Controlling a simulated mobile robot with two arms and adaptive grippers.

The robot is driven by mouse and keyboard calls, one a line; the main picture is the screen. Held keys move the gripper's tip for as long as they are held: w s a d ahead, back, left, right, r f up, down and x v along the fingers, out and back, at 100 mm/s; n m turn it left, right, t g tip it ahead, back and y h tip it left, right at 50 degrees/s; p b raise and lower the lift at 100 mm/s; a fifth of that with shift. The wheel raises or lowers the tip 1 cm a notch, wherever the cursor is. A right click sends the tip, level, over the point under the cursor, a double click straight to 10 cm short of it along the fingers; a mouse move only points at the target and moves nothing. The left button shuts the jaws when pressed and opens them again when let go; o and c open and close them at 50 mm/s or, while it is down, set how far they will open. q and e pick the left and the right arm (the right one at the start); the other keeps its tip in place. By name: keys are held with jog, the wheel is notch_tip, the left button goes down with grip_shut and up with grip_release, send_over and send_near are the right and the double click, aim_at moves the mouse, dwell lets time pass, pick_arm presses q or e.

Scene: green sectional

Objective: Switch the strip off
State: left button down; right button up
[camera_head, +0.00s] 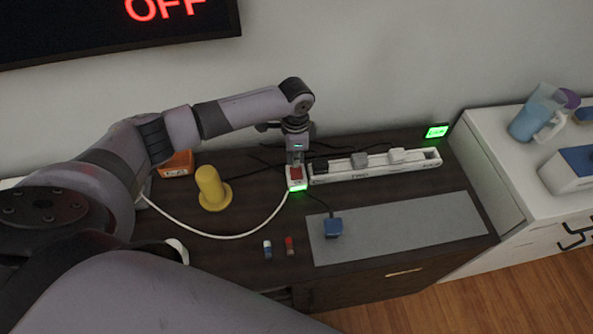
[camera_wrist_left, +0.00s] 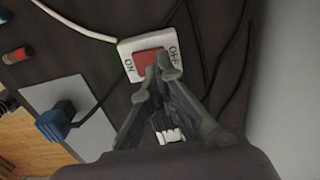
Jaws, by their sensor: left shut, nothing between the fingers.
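The white power strip (camera_head: 375,166) lies on the dark cabinet top near the wall, with several plugs in it. Its switch end (camera_head: 297,187) has a red rocker, and a green glow shows beside it. In the left wrist view the red rocker (camera_wrist_left: 148,60) sits in a white housing marked ON and OFF. My left gripper (camera_head: 296,163) points down over the switch end, fingers shut and empty. In the left wrist view its fingertips (camera_wrist_left: 160,68) are at the rocker, on the OFF side; whether they touch cannot be told. My right gripper is not in view.
A yellow peg-like object (camera_head: 211,188) and an orange box (camera_head: 176,164) stand to the left. A blue plug (camera_head: 333,226) lies on a grey mat (camera_head: 420,222). Small red (camera_head: 290,245) and blue-white (camera_head: 267,248) pieces lie in front. A lit green sign (camera_head: 436,132) stands at back right.

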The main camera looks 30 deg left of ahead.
aim_at(295, 169)
pick_arm(q)
jog(key=shift+f+b, duration=0.45)
jog(key=shift+f, duration=0.7)
dwell(0.9)
notch_tip(295, 169, up, 7)
jog(key=p, duration=0.8)
jog(key=shift+r, duration=0.1)
dwell(0.4)
jog(key=shift+s, duration=0.1)
